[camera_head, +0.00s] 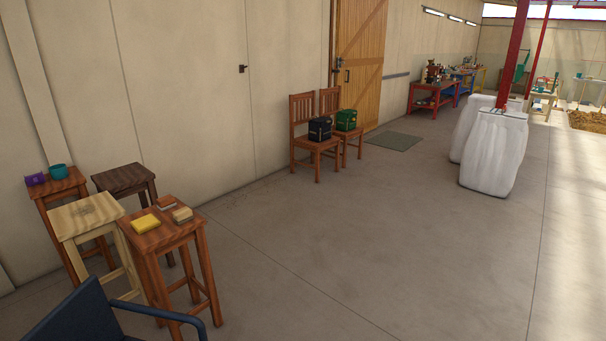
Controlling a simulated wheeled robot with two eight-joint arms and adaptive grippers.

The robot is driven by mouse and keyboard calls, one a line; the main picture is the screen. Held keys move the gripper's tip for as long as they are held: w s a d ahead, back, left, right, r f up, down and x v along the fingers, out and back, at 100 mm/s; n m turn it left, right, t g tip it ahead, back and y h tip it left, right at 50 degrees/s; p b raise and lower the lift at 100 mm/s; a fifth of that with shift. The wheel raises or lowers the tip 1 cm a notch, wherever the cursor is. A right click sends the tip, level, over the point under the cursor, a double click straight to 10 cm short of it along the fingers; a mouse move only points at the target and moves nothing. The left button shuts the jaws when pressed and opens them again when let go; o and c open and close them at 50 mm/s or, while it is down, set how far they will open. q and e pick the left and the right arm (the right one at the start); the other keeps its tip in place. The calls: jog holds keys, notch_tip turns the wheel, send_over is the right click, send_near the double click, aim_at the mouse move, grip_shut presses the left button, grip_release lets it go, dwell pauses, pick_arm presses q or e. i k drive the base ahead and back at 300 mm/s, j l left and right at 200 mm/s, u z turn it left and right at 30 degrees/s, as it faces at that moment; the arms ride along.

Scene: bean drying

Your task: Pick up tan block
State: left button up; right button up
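A small tan block (182,215) lies on top of a reddish-brown wooden stool (160,238) at the lower left. A yellow block (146,223) and a small orange-brown block (166,202) lie on the same stool top, apart from the tan block. Neither of my grippers shows in the head view.
A pale stool (85,217), a dark stool (123,179) and another brown stool (60,188) stand close by. A blue chair (75,320) is at the lower left. Two wooden chairs stand by the wall. White sacks (490,152) are at right. The middle floor is clear.

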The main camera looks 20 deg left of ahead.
aim_at(184, 215)
jog(key=i+u, duration=0.2)
jog(key=i, duration=0.65)
jog(key=i+l+u, duration=0.2)
jog(key=i, duration=0.65)
jog(key=i+u, duration=0.5)
jog(key=i+l+u, duration=0.1)
jog(key=i+u, duration=0.4)
